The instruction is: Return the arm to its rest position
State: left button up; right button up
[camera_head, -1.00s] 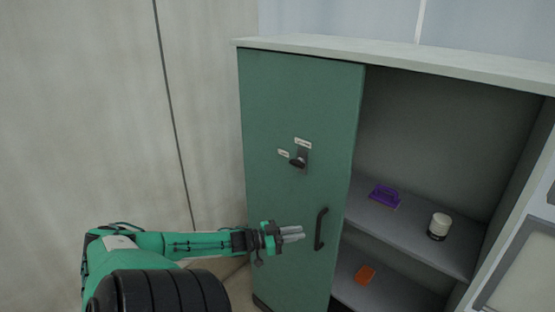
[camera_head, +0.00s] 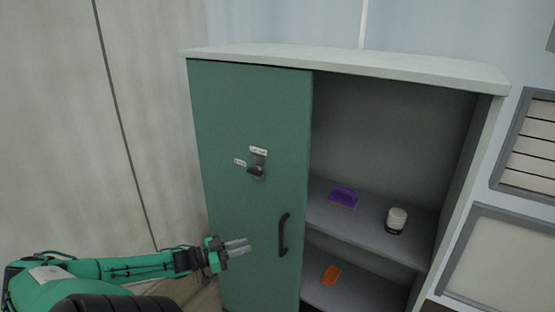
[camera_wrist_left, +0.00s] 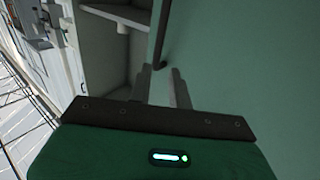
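My left arm reaches in from the lower left of the head view. Its left gripper (camera_head: 246,246) is beside the green cabinet door (camera_head: 245,120), a short gap to the left of the dark door handle (camera_head: 284,235). In the left wrist view the two fingers of the left gripper (camera_wrist_left: 161,82) stand apart, with nothing seen between them. The green door (camera_wrist_left: 245,70) fills the right of that view, and the dark handle (camera_wrist_left: 160,50) shows just beyond the fingertips. My right arm and gripper are not in view.
The cabinet's right side is uncovered. A dark latch (camera_head: 257,168) is on the door. A pale wall (camera_head: 60,150) stands left.

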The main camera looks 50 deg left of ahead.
pick_arm(q)
jog(key=s+a+f+n+g+y, duration=0.25)
jog(key=s+f, duration=0.25)
jog(key=f, duration=0.6)
jog(key=s+a+f+n+g+y, duration=0.1)
jog(key=s+f+y, duration=0.3)
jog(key=f, duration=0.6)
jog(key=s+d+f+g+y, duration=0.1)
jog(key=s+d+f+g, duration=0.1)
jog(key=s+d+f, duration=0.45)
jog(key=s+d+f+g, duration=0.1)
jog(key=s+f+g, duration=0.15)
jog(key=f, duration=0.65)
jog(key=s+d+f+m+g, duration=0.1)
jog(key=s+d+f, duration=0.4)
jog(key=d, duration=0.5)
jog(key=s+d+f+g+h, duration=0.1)
jog(key=s+d+f+g, duration=0.3)
jog(key=d+f, duration=0.3)
jog(key=s+d+f+m+g+h, duration=0.1)
jog(key=s+d+f+g, duration=0.2)
jog(key=s+d+f, duration=0.4)
jog(key=d, duration=0.8)
jog(key=shift+m, duration=0.35)
jog(key=shift+s+a, duration=0.1)
jog(key=shift+s, duration=0.1)
